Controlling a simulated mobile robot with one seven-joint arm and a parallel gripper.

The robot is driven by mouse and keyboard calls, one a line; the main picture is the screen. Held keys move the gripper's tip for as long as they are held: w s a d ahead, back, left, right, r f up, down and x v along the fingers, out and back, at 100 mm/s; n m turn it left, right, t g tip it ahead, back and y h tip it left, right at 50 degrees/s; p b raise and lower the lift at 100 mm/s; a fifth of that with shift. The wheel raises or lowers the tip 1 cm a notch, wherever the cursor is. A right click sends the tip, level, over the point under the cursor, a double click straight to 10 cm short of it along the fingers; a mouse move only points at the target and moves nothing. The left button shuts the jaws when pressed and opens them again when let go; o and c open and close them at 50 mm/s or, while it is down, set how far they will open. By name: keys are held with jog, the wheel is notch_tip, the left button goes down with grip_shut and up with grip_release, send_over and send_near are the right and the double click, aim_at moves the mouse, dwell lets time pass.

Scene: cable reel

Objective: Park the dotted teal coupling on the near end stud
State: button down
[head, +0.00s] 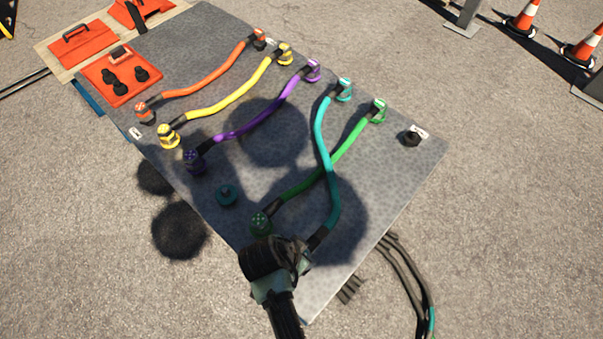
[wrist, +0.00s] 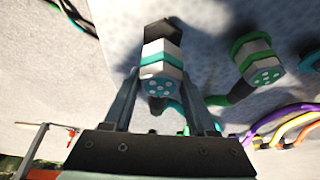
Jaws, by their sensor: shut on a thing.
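The dotted teal coupling (wrist: 160,78), white and teal with a dotted end face, sits between the two fingers of my gripper (wrist: 158,98) in the wrist view. In the head view my gripper (head: 298,260) is at the mat's near edge, where the teal cable (head: 322,135) ends in a black sleeve. My own arm largely hides the coupling there. An empty stud with a teal ring (head: 227,195) stands on the mat, up and left of my gripper. A black stud (head: 411,138) beside a white label stands at the mat's right corner.
The green coupling (head: 261,223) stands close by, left of my gripper; it shows in the wrist view too (wrist: 258,62). The teal cable crosses the green cable (head: 350,142). Purple (head: 268,119), yellow and orange cables lie farther off. Loose black hoses lie off the mat (head: 430,153).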

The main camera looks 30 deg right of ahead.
jog(key=shift+f+b, duration=0.3)
jog(key=shift+f, duration=0.6)
jog(key=shift+f, duration=0.45)
dwell(0.4)
jog(key=shift+c, duration=0.6)
grip_release()
jog(key=p+v, duration=0.4)
jog(key=v, duration=0.9)
